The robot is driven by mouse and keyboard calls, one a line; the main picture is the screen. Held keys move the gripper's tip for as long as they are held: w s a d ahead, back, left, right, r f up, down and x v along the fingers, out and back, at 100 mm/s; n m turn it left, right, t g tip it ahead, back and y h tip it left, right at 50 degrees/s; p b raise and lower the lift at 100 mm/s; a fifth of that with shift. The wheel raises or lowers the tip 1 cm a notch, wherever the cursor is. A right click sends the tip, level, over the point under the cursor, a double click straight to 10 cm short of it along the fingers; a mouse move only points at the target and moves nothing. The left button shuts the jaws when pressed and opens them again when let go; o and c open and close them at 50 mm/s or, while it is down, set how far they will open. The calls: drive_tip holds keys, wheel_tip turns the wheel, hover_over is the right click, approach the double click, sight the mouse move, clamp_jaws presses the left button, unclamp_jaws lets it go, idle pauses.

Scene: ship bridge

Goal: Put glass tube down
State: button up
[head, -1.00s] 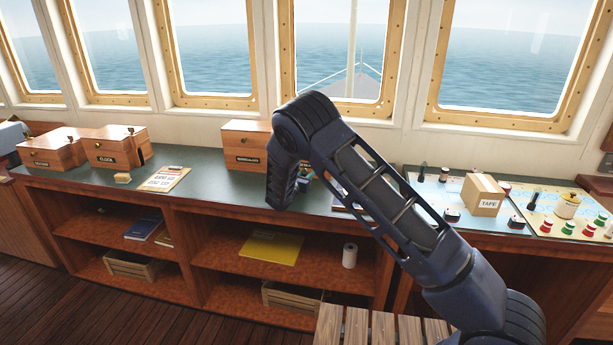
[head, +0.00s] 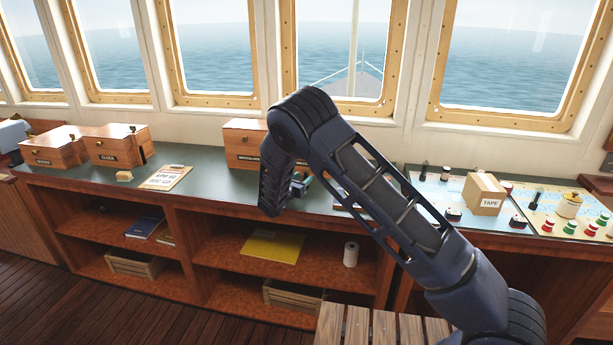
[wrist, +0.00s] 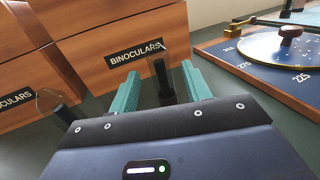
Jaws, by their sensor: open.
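In the wrist view, my gripper (wrist: 160,76) has its two teal fingers spread apart, pointing toward the box labelled BINOCULARS (wrist: 108,60). A glass tube with a dark cylindrical part (wrist: 162,80) is between the fingers; its clear part is faint, and I cannot tell whether a finger touches it. A similar dark piece with clear glass (wrist: 62,114) is to the left of the fingers. In the head view, my gripper (head: 301,185) is mostly hidden behind my arm, over the green counter (head: 215,180). The tube cannot be made out there.
The BINOCULARS box (head: 240,145) stands close behind my gripper. A blue board with a brass disc (wrist: 285,58) is to the right in the wrist view. A clipboard (head: 165,178) lies left on the counter, and a TAPE box (head: 484,193) stands right.

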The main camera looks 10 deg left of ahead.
drive_tip(key=v, duration=0.6)
drive_tip(key=shift+s, duration=0.4)
drive_tip(key=w+d+r+m+g+h, duration=0.15)
drive_tip(key=d+r+m+g, duration=0.45)
drive_tip(key=d, duration=0.8)
drive_tip(key=d+r+m+g+h, duration=0.3)
drive_tip(key=d+r+m, duration=0.4)
drive_tip(key=d, duration=0.8)
drive_tip(key=s+d+r+m+g+y, duration=0.1)
drive_tip(key=s+d+r+m+g, duration=0.2)
drive_tip(key=d, duration=0.5)
drive_tip(key=s+d+r+m+g+y, duration=0.2)
drive_tip(key=s+d+r+m, duration=0.3)
drive_tip(key=d, duration=0.3)
drive_tip(key=s+d+r+m+y, duration=0.1)
drive_tip(key=s+d+m+y, duration=0.1)
drive_tip(key=s, duration=0.6)
drive_tip(key=s+d+r+m+t+y, duration=0.1)
drive_tip(key=s+d+m, duration=0.3)
drive_tip(key=s, duration=0.5)
drive_tip(key=s+d+r+m+y, duration=0.3)
drive_tip(key=s+m+y, duration=0.1)
drive_tip(key=s, duration=0.4)
drive_tip(key=shift+s+m, duration=0.2)
drive_tip(key=shift+m, duration=0.5)
drive_tip(key=shift+o, duration=0.4)
